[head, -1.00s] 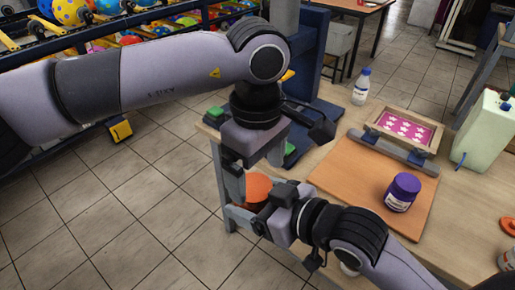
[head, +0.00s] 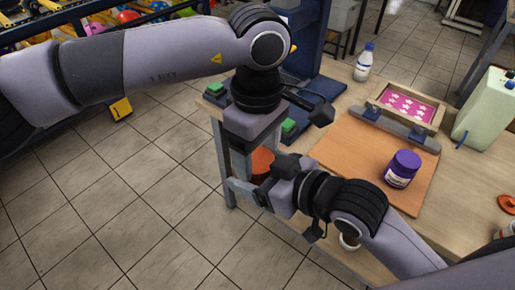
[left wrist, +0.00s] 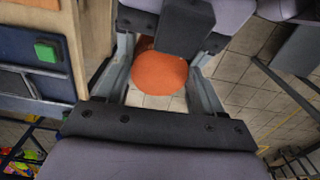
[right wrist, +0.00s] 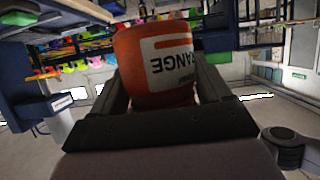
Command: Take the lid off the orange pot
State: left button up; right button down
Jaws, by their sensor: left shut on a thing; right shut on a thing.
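My left gripper (head: 247,163) comes down from above, close to my right gripper. In the left wrist view the flat orange lid (left wrist: 159,74) lies between its fingers, and it is shut on the lid. The seam between lid and pot is hidden, so I cannot tell whether they touch.
A wooden table (head: 460,185) holds a brown board (head: 345,150), a purple jar (head: 403,168), a framed star screen (head: 405,103), a white bottle (head: 364,62) and a pale green canister (head: 483,110). A loose orange lid (head: 508,204) lies at the right. Tiled floor is clear at left.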

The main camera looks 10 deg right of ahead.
pick_arm(q)
jog(key=n, duration=0.6)
jog(key=shift+w+d+r, duration=0.15)
jog(key=shift+w+r, duration=0.05)
jog(key=shift+w, duration=0.15)
jog(key=o, duration=1.2)
jog(key=shift+c, duration=0.2)
jog(key=shift+s+f, duration=0.1)
